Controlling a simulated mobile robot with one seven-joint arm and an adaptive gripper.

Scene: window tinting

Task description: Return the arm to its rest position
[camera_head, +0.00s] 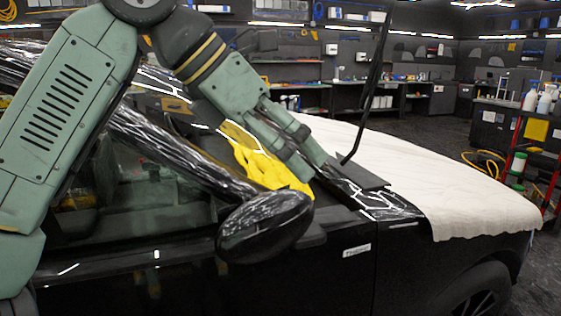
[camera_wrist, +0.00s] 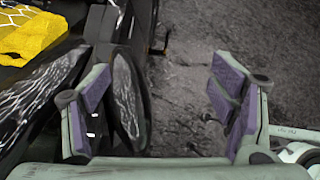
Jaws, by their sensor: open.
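My gripper (camera_head: 306,168) is open in the head view. Its fingers point down and to the right above the black car's front side, near the side mirror (camera_head: 264,226). In the wrist view my gripper (camera_wrist: 162,78) has its two purple-padded fingers wide apart with nothing between the pads. The mirror (camera_wrist: 129,100) shows just beyond the left finger, and dark floor lies behind the gap. My arm is bent across the car's side window and windshield. A yellow cloth (camera_head: 262,163) lies at the windshield base, partly hidden by my gripper; it also shows in the wrist view (camera_wrist: 32,38).
A white cover (camera_head: 440,180) drapes over the car's hood. A dark wiper arm (camera_head: 366,95) stands raised near my gripper. A red-framed cart (camera_head: 515,150) with bottles stands at right. Workbenches line the back wall. Open floor (camera_head: 425,130) lies beyond the hood.

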